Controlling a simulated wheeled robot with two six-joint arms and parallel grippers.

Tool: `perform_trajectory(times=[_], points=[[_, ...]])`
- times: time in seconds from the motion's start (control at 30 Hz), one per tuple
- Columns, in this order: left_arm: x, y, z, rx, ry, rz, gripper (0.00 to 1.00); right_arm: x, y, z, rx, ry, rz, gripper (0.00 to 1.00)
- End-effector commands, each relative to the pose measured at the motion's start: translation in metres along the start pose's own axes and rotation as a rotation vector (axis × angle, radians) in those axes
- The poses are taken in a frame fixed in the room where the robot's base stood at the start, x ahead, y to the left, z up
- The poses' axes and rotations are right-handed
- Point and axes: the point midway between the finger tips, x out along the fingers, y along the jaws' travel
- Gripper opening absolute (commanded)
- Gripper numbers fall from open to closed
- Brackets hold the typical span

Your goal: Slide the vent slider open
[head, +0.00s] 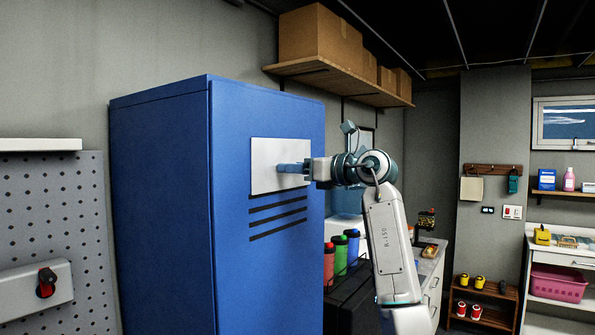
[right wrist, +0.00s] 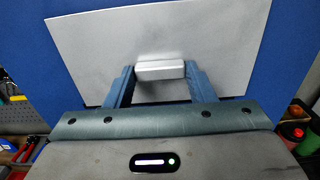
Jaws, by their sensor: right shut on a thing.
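The vent slider is a flat light-grey plate (head: 268,155) on the door of a blue locker (head: 162,200). Several dark vent slots (head: 277,220) show just below the plate. The plate fills the top of the right wrist view (right wrist: 215,35), with a small pale block-shaped handle (right wrist: 160,70) standing out from it. My right gripper (head: 288,168) reaches the plate from the right. In the right wrist view its blue fingers (right wrist: 160,80) are shut on the handle, one on each side. Any slots behind the plate are hidden. My left gripper is not in view.
A shelf with cardboard boxes (head: 320,36) hangs above and behind the locker. Coloured bottles (head: 340,255) stand on a dark surface to its right, near my right arm. A pegboard (head: 50,225) is at the left. A pink basket (head: 559,284) is far right.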

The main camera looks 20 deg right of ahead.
Motion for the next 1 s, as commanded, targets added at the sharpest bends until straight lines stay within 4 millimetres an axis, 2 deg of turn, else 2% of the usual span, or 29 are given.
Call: perform_trajectory(times=[0.07,0.1,0.2,0.47,0.57,0.67,1.0], points=[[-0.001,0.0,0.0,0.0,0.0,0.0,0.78,-0.002,0.0,0.007,-0.005,-0.015,-0.004,0.08],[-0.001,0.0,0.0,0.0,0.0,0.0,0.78,-0.002,0.0,0.007,-0.006,-0.016,-0.004,0.55],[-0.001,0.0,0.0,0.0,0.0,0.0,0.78,-0.002,0.0,0.007,-0.006,-0.014,-0.004,0.72],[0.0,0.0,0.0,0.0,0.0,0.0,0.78,-0.002,0.0,0.004,-0.004,-0.01,-0.003,0.72],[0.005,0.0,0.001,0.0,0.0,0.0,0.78,-0.008,-0.001,0.002,-0.006,-0.01,-0.004,0.72],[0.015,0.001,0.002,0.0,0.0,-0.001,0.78,-0.022,-0.001,0.0,-0.007,-0.011,-0.006,0.72],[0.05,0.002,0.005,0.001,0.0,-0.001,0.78,-0.088,0.0,0.0,-0.007,-0.012,-0.006,0.72]])
